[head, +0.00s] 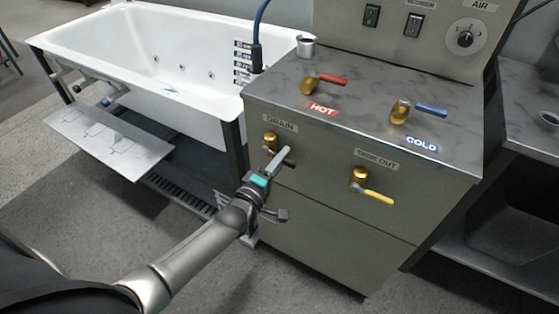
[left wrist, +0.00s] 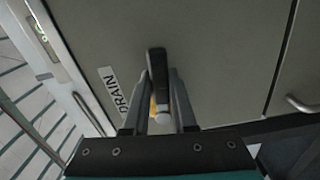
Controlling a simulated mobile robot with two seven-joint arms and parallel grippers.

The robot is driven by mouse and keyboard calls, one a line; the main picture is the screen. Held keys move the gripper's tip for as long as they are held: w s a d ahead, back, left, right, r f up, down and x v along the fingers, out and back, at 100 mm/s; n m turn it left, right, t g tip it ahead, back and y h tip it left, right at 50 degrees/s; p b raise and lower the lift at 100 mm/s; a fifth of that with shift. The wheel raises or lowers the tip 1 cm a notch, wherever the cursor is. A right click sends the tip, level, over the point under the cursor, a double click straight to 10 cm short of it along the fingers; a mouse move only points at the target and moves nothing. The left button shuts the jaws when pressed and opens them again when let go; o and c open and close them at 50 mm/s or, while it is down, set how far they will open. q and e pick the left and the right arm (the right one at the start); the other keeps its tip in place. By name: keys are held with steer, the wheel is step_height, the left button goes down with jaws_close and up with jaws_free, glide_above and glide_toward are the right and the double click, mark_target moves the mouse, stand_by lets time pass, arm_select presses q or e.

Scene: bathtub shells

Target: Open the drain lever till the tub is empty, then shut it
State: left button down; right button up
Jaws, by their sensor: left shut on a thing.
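The drain valve (head: 270,139) is a brass fitting on the front of the grey cabinet, under the DRAIN label (head: 280,123). My left gripper (head: 280,161) is at this valve and shut on its drain lever (left wrist: 157,72), which has a dark handle. In the left wrist view the lever stands between the two fingers (left wrist: 159,100), with a bit of brass behind it. The fingers hide part of the lever. The white bathtub (head: 135,55) stands at the back left; its inside looks white, and I cannot tell any water level. My right gripper is not in view.
The cabinet front also carries the TANK OUT valve with a yellow lever (head: 379,197). On top are a red HOT lever (head: 332,79), a blue COLD lever (head: 430,110) and a metal cup (head: 306,46). A metal shelf (head: 105,140) sticks out before the tub.

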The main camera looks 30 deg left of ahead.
arm_select(q)
steer(key=shift+r+n, duration=0.3)
steer(key=shift+n, duration=0.4)
steer(key=c, duration=0.7)
jaws_free()
